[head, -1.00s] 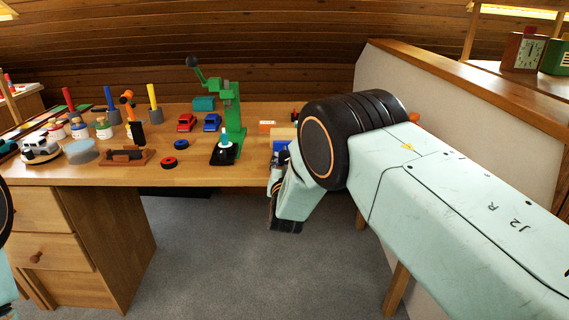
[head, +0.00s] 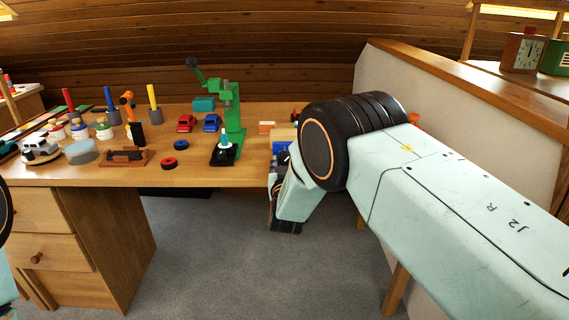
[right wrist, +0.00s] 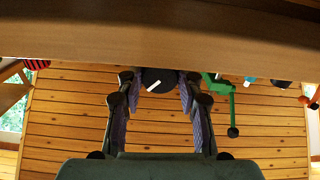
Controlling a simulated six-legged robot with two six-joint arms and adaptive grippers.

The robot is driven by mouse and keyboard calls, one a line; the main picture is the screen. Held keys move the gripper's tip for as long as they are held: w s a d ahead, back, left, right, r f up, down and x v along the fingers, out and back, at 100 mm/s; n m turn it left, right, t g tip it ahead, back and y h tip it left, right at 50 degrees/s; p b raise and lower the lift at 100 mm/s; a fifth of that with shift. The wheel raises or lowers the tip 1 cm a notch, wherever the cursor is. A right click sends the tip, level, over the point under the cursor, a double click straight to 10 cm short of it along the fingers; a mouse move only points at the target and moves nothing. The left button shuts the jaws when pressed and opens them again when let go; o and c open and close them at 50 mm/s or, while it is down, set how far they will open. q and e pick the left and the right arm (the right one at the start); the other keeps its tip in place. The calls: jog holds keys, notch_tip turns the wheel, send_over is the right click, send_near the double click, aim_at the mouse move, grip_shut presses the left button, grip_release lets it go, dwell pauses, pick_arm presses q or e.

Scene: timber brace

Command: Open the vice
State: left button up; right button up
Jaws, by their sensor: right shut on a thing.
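The vice (head: 281,147) is a blue shape at the right end of the workbench's front edge, mostly hidden behind my right arm in the head view. A round black knob (right wrist: 150,76) with a white mark shows at the bench edge in the right wrist view; it seems to be the vice's handle. My right gripper (right wrist: 158,88) has its fingers on both sides of this knob and is shut on it. In the head view the right gripper (head: 274,183) is partly hidden by its own wrist. My left gripper is out of view.
The workbench (head: 210,172) carries a green press (head: 232,120), red and blue toy cars (head: 187,123), wheels (head: 168,162), paint jars and a boat (head: 40,149). A pale partition (head: 400,85) stands to the right. The floor before the bench is clear.

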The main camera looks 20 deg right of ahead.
jog(key=n, duration=0.5)
jog(key=shift+f, duration=0.1)
jog(key=shift+s+n, duration=0.1)
jog(key=shift+n, duration=0.3)
jog(key=o, duration=1.2)
jog(key=shift+c, duration=0.2)
jog(key=shift+m, duration=0.3)
